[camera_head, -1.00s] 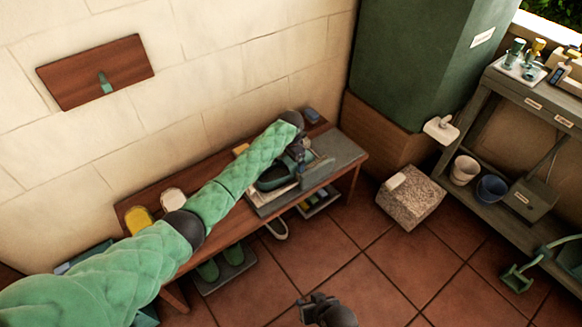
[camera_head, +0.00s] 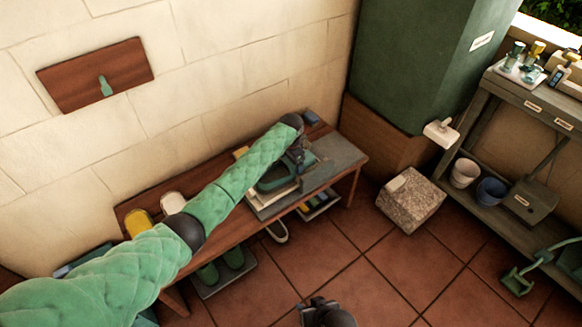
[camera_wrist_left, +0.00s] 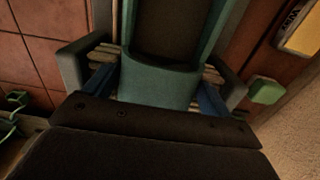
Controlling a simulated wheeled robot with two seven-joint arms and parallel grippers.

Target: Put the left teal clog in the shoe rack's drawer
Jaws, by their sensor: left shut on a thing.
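A teal clog (camera_head: 272,184) with a dark hollow is at my left gripper (camera_head: 299,158), over the right half of the wooden bench. In the left wrist view the clog (camera_wrist_left: 160,82) lies between the grey fingers of my left gripper (camera_wrist_left: 155,75), which is shut on it. Pale slats show below the clog; I cannot tell whether it touches them. A grey, pale-edged unit (camera_head: 268,207) lies under it on the bench, perhaps the shoe rack; its drawer is not clear. My right gripper (camera_head: 318,303) is low in the head view, apart from the bench, its jaws unclear.
Two green shoes (camera_head: 233,258) stand on a grey mat below the bench (camera_head: 225,235). Yellow (camera_head: 138,222) and white (camera_head: 172,204) items lie on its left part. A speckled stone block (camera_head: 410,198) stands right. The tiled floor in front is mostly clear.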

